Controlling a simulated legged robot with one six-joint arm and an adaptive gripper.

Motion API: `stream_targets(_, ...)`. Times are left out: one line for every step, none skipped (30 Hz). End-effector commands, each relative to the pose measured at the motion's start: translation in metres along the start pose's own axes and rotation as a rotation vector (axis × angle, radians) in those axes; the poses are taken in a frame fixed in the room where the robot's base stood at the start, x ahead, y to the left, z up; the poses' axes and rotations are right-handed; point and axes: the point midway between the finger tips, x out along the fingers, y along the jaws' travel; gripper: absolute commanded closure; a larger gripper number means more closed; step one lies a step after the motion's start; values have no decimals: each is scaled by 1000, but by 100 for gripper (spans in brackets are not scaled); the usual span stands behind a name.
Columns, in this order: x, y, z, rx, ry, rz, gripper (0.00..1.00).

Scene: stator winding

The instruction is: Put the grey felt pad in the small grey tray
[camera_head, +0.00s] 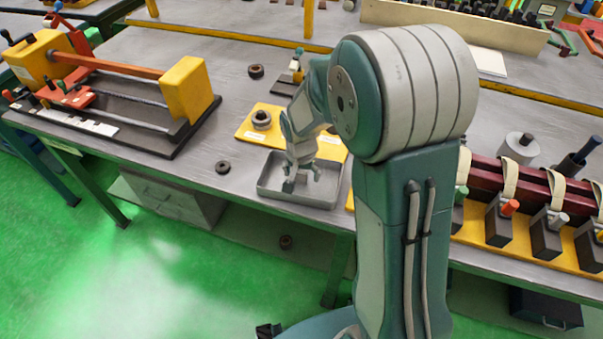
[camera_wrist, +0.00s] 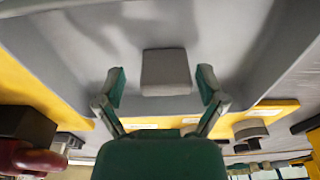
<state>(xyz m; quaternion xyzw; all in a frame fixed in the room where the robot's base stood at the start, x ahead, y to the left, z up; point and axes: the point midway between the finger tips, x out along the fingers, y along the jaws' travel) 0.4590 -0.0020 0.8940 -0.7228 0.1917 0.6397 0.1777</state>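The grey felt pad (camera_wrist: 166,72) shows in the wrist view as a small grey block between my two fingertips, with a gap on each side. It appears to lie on the floor of the small grey tray. The tray (camera_head: 268,184) stands at the front edge of the bench in the head view. My gripper (camera_head: 302,181) points down into the tray. Its fingers are spread and hold nothing; it also shows in the wrist view (camera_wrist: 163,88). In the head view I cannot clearly tell the pad from the fingers.
A yellow board (camera_head: 248,134) with a dark ring (camera_head: 261,120) lies just behind the tray. Another ring (camera_head: 223,167) lies on the bench left of it. A winding fixture (camera_head: 188,90) stands at the left. Several coil parts stand on a yellow base (camera_head: 470,232) at the right.

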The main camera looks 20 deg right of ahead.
Motion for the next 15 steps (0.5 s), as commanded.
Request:
stream_targets(0,0,0,-1,0,0,10)
stream_targets(0,0,0,-1,0,0,10)
stream_targets(0,0,0,-1,0,0,10)
stream_targets(0,0,0,-1,0,0,10)
stream_targets(0,0,0,-1,0,0,10)
stream_targets(-1,0,0,-1,0,0,10)
stream_targets(-2,0,0,-1,1,-1,10)
stream_targets(-4,0,0,-1,2,-1,10)
stream_targets(-9,0,-1,-1,3,-2,10)
stream_targets(-13,0,-1,-1,3,-2,10)
stream_targets(-17,0,-1,-1,4,-2,10)
stream_targets(-25,0,-1,-1,4,-3,10)
stream_targets(-31,0,-1,-1,5,-4,10)
stream_targets(-37,0,-1,-1,5,-4,10)
stream_targets(-46,0,-1,-1,6,-5,10)
